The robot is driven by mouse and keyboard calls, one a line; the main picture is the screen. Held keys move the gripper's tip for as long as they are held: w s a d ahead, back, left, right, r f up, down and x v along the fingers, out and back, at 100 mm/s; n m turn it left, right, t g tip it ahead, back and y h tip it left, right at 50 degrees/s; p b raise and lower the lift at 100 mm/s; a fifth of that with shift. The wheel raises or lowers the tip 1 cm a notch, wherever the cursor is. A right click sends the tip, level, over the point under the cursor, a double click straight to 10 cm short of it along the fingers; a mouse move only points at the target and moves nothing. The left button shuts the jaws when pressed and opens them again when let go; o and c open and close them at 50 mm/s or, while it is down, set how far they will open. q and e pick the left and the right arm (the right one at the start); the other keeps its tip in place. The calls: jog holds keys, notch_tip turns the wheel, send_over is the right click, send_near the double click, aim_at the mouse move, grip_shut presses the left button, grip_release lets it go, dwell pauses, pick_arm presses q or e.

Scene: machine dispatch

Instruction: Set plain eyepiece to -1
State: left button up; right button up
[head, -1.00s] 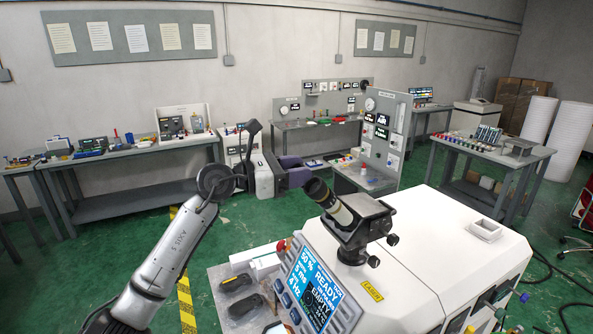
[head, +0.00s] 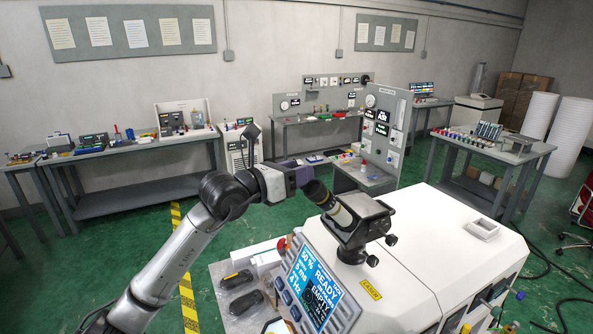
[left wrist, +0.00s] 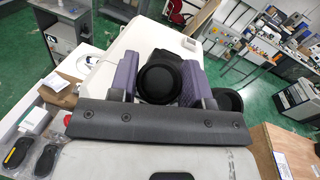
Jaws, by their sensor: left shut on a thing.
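A black microscope head (head: 362,222) with two dark eyepieces sits on the white machine (head: 440,245). One eyepiece (head: 320,194) shows dark-ended with a pale band on its tube in the head view. My left gripper (head: 306,174) is at the eyepiece end, its purple fingers close to it. In the left wrist view the fingers stand on both sides of one round black eyepiece (left wrist: 158,80), shut on it. The other eyepiece (left wrist: 229,99) shows just outside the right finger. No dioptre scale can be read. The right gripper is not in view.
The machine's blue screen (head: 313,288) reads READY and EMPTY. Two dark handpiece-like objects (head: 243,290) lie on the grey shelf beside it, near a red knob (left wrist: 68,120). A panel bench (head: 372,178) stands behind. The green floor to the left is open.

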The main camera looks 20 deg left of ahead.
pick_arm(q)
jog(key=shift+n+y, duration=0.3)
jog(key=o, duration=0.9)
jog(key=shift+o, duration=0.2)
jog(key=shift+s, duration=0.1)
jog(key=shift+s+a, duration=0.15)
jog(key=shift+s, duration=0.05)
jog(key=b+v, duration=0.5)
jog(key=v, duration=0.8)
jog(key=shift+f, duration=0.2)
jog(key=shift+s, duration=0.1)
